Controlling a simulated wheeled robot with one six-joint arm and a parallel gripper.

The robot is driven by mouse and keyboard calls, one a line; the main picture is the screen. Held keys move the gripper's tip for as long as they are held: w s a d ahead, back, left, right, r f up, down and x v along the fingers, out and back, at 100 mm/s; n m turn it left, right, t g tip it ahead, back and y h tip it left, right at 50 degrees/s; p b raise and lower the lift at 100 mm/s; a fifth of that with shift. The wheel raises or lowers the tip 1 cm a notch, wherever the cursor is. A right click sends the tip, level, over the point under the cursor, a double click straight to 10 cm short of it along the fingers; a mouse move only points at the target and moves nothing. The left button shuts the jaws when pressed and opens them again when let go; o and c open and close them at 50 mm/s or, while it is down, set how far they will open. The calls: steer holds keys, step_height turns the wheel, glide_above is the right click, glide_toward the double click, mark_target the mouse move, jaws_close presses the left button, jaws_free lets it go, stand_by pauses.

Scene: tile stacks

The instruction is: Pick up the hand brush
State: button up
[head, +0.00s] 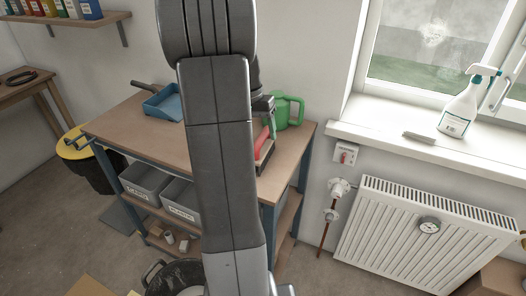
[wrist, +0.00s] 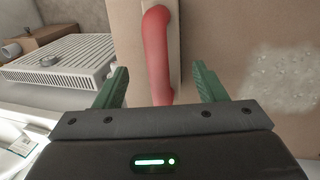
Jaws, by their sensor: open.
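A red-handled tool with a pale, flat board-like body (head: 264,154) lies on the workbench, partly hidden behind my arm. I cannot tell for certain whether it is the hand brush. In the wrist view its red handle (wrist: 160,50) runs lengthwise between my gripper's fingers, with the pale body (wrist: 175,40) under it. My gripper (wrist: 161,85) is open, its two green fingers on either side of the handle's line, holding nothing. In the head view my gripper is mostly hidden by my arm, just above the tool.
A radiator (head: 405,235) and a windowsill (head: 400,140) with a spray bottle (head: 462,108) stand to the right. Grey bins (head: 145,183) sit below.

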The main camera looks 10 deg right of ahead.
steer(key=shift+w+a+f, duration=0.1)
steer(key=shift+w+f, duration=0.05)
steer(key=shift+f, duration=0.15)
steer(key=shift+s+d+f, duration=0.1)
steer(key=shift+d+f, duration=0.05)
steer(key=shift+f, duration=1)
steer(key=shift+s+d+f, duration=0.1)
steer(key=shift+d+f, duration=0.05)
steer(key=shift+f, duration=1)
steer(key=c, duration=1.4)
